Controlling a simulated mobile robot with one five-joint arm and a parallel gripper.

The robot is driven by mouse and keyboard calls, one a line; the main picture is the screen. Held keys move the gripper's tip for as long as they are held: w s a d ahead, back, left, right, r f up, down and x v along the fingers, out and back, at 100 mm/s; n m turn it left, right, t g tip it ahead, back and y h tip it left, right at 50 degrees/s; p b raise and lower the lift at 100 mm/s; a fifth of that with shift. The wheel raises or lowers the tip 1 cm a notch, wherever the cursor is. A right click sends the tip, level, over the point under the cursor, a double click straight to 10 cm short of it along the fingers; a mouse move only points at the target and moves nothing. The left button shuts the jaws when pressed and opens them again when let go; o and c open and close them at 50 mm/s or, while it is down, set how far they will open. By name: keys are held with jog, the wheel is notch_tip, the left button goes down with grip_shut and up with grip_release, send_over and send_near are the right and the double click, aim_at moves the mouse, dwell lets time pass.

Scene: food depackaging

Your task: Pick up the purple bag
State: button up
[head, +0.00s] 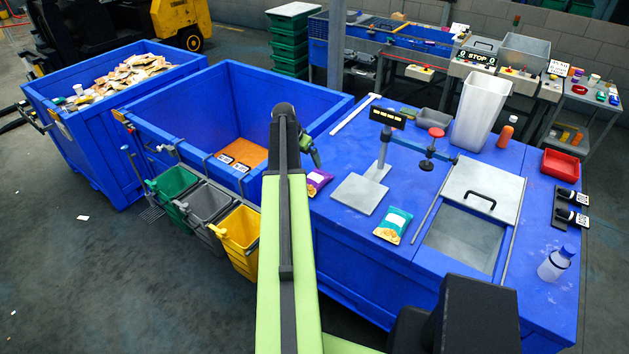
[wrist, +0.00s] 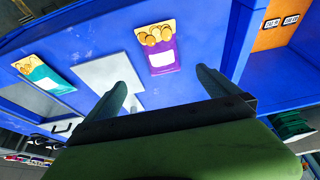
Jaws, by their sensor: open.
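The purple bag (head: 318,182) lies flat on the blue table near its left edge, beside the large blue bin. It has an orange and yellow top with a picture of round snacks and a white label. In the wrist view the purple bag (wrist: 161,50) lies in full sight beyond my fingers, with nothing touching it. My gripper (wrist: 165,84) is open and empty, its two fingers spread wide above the table, apart from the bag. In the head view my gripper (head: 313,150) shows only partly behind my arm, just above the bag.
A scale plate (head: 360,194) and a teal bag (head: 393,225) lie to the right of the purple bag. The large blue bin (head: 290,80) has a raised wall close on the left. A sink (head: 462,245), white bin (head: 482,110) and bottle (head: 555,264) stand farther right.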

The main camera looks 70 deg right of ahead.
jog(key=b, duration=1.1)
send_near(312, 179)
jog(key=x, duration=0.5)
jog(key=shift+s+d, duration=0.1)
jog(key=shift+s, duration=0.15)
jog(key=shift+d+f, duration=0.1)
jog(key=shift+d, duration=0.05)
jog(key=b+x, duration=0.5)
jog(key=shift+w+a+f, duration=0.2)
jog(key=shift+f, duration=0.1)
jog(key=shift+r, duration=0.2)
jog(key=c, duration=1.3)
jog(key=shift+o, duration=0.2)
